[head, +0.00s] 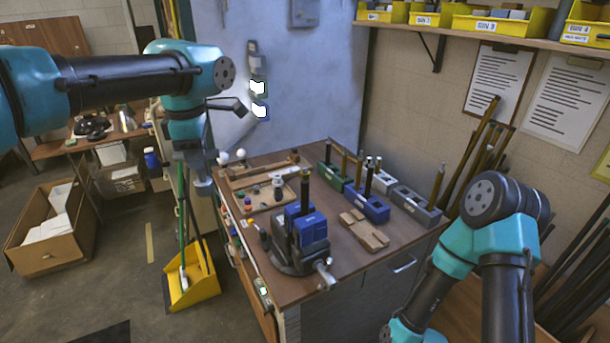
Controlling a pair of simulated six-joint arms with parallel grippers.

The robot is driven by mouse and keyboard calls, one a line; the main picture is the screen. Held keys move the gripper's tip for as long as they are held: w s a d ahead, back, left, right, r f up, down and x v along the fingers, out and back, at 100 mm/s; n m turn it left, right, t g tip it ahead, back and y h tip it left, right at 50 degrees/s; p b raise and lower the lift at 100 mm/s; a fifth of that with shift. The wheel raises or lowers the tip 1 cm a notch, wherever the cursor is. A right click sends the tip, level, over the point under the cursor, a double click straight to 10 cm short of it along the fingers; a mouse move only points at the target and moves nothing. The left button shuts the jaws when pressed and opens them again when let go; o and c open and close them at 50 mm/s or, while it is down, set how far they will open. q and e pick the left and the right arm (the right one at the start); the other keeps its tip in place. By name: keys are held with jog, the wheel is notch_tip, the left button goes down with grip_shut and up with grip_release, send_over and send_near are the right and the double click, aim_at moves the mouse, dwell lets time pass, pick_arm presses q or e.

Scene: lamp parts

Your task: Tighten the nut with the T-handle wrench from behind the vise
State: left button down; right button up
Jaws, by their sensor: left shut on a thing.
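The vise (290,262) with blue jaws (309,231) stands at the front of the bench, its screw handle toward the front right. A dark upright rod (305,192) rises from the jaws. I cannot make out the nut. My left gripper (204,188) points down beside the bench's left edge, left of the vise and apart from it. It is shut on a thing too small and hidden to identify. I cannot pick out the T-handle wrench for certain. My right arm is at the lower right; its gripper is out of view.
A wooden tray (262,205) of small parts lies behind the vise. Green, blue and grey holders (374,207) stand to the right with upright rods. A wooden block (364,232) lies right of the vise. A yellow dustpan (192,282) is on the floor.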

pick_arm(q)
jog(key=w+d, duration=0.5)
jog(key=d, duration=0.6)
jog(key=shift+w, duration=0.3)
dwell(6.6)
